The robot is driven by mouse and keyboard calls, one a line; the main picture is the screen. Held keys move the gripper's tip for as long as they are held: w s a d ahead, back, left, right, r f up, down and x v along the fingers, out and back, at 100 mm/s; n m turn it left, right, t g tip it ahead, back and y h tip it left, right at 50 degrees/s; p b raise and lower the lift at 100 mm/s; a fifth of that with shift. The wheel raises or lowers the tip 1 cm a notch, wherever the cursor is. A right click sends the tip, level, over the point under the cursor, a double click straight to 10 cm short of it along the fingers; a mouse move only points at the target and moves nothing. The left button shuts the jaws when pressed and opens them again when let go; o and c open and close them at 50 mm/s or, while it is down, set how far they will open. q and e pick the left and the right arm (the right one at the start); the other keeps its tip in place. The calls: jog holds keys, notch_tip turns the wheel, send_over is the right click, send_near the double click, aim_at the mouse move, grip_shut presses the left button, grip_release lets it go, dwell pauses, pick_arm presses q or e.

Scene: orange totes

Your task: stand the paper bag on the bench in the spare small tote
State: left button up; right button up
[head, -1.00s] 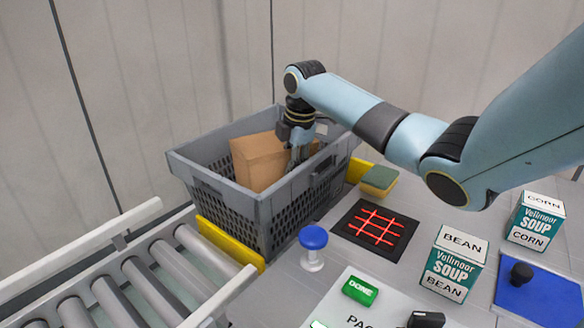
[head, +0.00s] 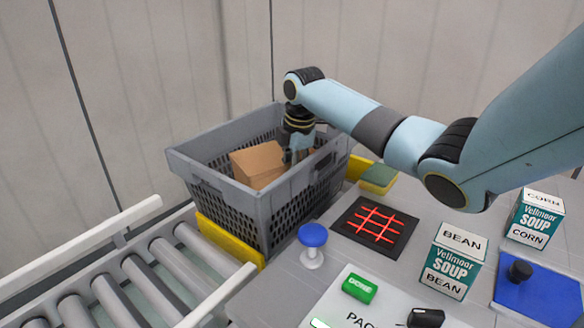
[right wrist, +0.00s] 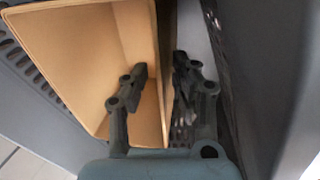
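The brown paper bag (head: 258,161) is inside the grey small tote (head: 187,166), low between its walls and apparently upright; its base is hidden. My right gripper (head: 290,156) reaches down into the tote at the bag's right side. In the right wrist view, the bag (right wrist: 85,55) shows its open mouth. My right gripper (right wrist: 161,72) has one finger inside the mouth and one outside, with the bag's wall between. A gap shows between the fingertips, so it looks parted rather than pinching. My left gripper is out of view.
Yellow guides (head: 230,242) flank the tote. A roller conveyor (head: 125,280) lies front left. The bench holds a sponge (head: 378,178), a black mat with a red grid (head: 374,228), a blue-topped knob (head: 313,237), soup boxes (head: 453,262) and a blue plate (head: 545,295).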

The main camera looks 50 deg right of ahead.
jog(key=d+v, duration=0.1)
jog(key=v, duration=1.2)
jog(key=shift+a+r+p, duration=0.15)
jog(key=shift+a+p, duration=0.3)
